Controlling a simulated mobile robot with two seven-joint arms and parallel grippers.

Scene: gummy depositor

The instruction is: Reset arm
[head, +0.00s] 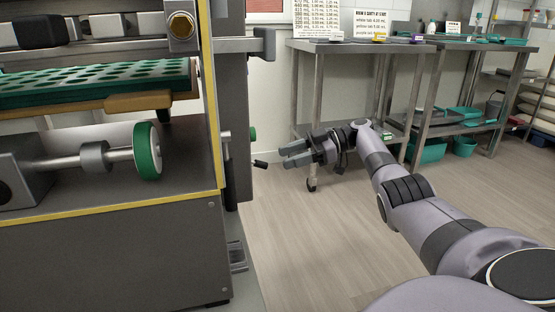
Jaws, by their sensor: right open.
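My right gripper (292,154) is at the end of my right arm, which comes in from the lower right. Its fingers point left toward the side of the depositor machine. It is open and holds nothing. It hangs in the air over the floor, apart from the machine and in front of the steel table. The gummy depositor (110,245) fills the left side of the view, with a yellow-edged opening. Inside it are a green mould tray (100,82) and a shaft with a green wheel (147,151). My left gripper is not in view.
A steel table (340,46) stands behind my right gripper, with another bench beside it holding green trays (465,113). A teal bin (430,150) is below. Shelving (540,100) is at the far right. The wooden floor (310,240) is clear.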

